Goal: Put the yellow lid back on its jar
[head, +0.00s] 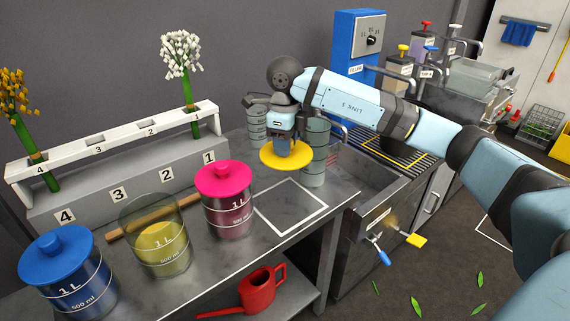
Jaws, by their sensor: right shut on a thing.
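The yellow lid (286,161) is a round flat disc, held level above the back right part of the steel table. My right gripper (287,143) points down and is shut on the lid from above. The jar with yellow contents (163,254) stands open on the table, left of and nearer than the lid. It is clear, marked 1L and 500 ml, and sits between the blue-lidded jar (68,280) and the pink-lidded jar (230,210). The held lid is clear of all three jars. My left gripper is not in view.
A numbered rack (115,185) behind the jars holds white flowers (181,55) and yellow flowers (15,92). A wooden rod (118,234) lies behind the open jar. A white square outline (291,207) on the table is empty.

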